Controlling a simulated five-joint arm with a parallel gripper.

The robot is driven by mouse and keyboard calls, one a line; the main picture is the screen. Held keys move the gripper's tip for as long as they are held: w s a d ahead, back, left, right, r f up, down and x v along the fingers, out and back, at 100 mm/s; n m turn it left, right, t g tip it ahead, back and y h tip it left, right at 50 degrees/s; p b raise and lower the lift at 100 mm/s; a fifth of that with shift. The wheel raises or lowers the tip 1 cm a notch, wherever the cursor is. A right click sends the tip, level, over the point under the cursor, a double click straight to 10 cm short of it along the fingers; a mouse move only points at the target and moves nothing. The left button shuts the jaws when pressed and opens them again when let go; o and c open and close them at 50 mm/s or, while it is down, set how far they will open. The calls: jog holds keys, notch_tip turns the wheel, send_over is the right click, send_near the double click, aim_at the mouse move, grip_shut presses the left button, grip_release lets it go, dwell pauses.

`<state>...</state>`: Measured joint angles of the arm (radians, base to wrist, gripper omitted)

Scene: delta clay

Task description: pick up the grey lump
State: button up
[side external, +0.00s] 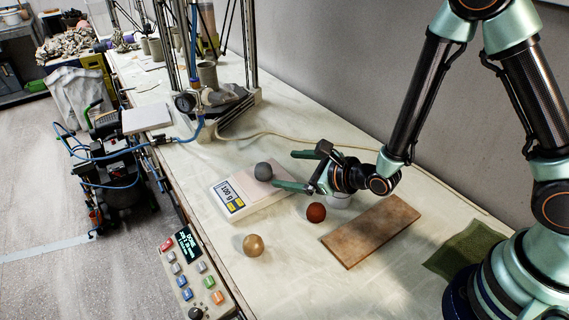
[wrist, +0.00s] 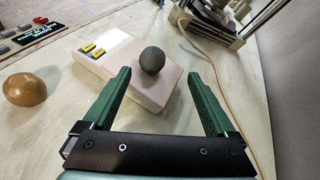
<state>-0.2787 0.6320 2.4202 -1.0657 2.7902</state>
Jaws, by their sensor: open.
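The grey lump (side external: 263,171) is a small dark ball resting on the pinkish plate of a white digital scale (side external: 224,208). In the wrist view the lump (wrist: 152,60) sits ahead of my fingers, roughly midway between their lines, and the scale (wrist: 104,70) lies under it. My gripper (side external: 291,170) is open, with two green fingers pointing toward the lump from the right. In the wrist view my gripper (wrist: 156,78) has nothing between its fingers; the lump appears just beyond the tips.
A red-brown ball (side external: 316,212) lies just below my gripper, beside a brown board (side external: 371,231). A tan ball (side external: 253,245) is nearer the front edge, by a button panel (side external: 194,273). A framed machine (side external: 212,95) with a hose (side external: 270,135) stands behind the scale.

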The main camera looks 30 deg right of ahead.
aim_at(269, 171)
jog(key=shift+s+a+f+m+t, duration=0.35)
jog(key=shift+f+m, duration=0.2)
jog(key=shift+m, duration=0.35)
jog(key=shift+w+f, duration=0.1)
jog(key=shift+x, duration=3.65)
jog(key=shift+a, duration=0.15)
grip_shut()
jog(key=shift+r, duration=0.25)
notch_tip(269, 171, up, 19)
jog(key=s+d+r+m+h, duration=0.1)
jog(key=s+d+r+m, duration=0.1)
jog(key=d+r, duration=0.2)
jog(key=s+d+r+m+h, duration=0.1)
jog(key=d+r, duration=0.3)
jog(key=d, duration=0.7)
jog(key=shift+s+d+r+m+h, duration=0.25)
jog(key=shift+s+m+h, duration=0.15)
jog(key=shift+s+h, duration=0.45)
